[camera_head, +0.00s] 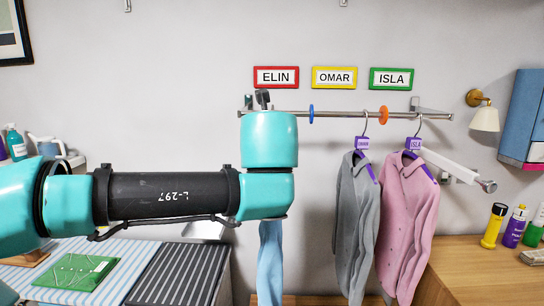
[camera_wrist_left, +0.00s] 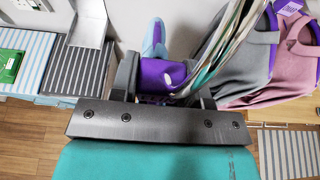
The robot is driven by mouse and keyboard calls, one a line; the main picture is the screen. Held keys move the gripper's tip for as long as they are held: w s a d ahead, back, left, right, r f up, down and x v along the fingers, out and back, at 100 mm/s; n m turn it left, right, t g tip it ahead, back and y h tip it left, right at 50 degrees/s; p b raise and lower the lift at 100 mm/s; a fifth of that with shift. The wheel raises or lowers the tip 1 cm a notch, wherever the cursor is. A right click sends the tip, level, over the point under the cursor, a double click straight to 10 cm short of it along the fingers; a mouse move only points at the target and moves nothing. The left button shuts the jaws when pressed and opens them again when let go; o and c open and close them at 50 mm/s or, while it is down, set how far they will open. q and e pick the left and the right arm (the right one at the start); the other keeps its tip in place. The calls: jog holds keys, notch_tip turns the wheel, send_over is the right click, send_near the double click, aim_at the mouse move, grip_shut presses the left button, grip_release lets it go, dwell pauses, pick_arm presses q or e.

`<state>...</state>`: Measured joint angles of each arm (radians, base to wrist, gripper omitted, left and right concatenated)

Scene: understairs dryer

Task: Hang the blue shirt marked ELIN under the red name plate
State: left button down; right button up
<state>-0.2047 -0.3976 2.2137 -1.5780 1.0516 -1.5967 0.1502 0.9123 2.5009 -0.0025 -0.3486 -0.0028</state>
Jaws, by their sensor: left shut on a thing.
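The blue shirt (camera_head: 270,262) hangs below my left arm, mostly hidden behind it in the head view. It also shows as a light blue strip in the left wrist view (camera_wrist_left: 148,48). My left gripper (camera_wrist_left: 163,84) is shut on the purple tagged top of its hanger (camera_wrist_left: 160,72); the tag's lettering cannot be read. The red ELIN name plate (camera_head: 276,77) is on the wall above the rail's (camera_head: 345,115) left part. My arm stands in front of the rail's left section, below that plate. Whether the hanger's hook touches the rail is hidden. My right gripper is not in view.
A blue ring (camera_head: 311,114) and an orange ring (camera_head: 383,115) divide the rail. A grey OMAR shirt (camera_head: 357,215) and a pink ISLA shirt (camera_head: 408,215) hang right of my arm. A wall lamp (camera_head: 484,116) and a wooden counter with bottles (camera_head: 493,226) are at the right.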

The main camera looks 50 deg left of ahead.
pick_arm(q)
jog(key=r+x, duration=0.2)
jog(key=x, duration=0.9)
jog(key=w+a+r+x, duration=0.1)
jog(key=r+x, duration=0.2)
jog(key=x, duration=0.8)
jog(key=shift+w+a, duration=0.2)
jog(key=c, duration=0.5)
grip_release()
jog(key=shift+s, duration=0.1)
jog(key=v, duration=1.7)
jog(key=shift+d+r, duration=0.1)
jog(key=shift+r, duration=0.1)
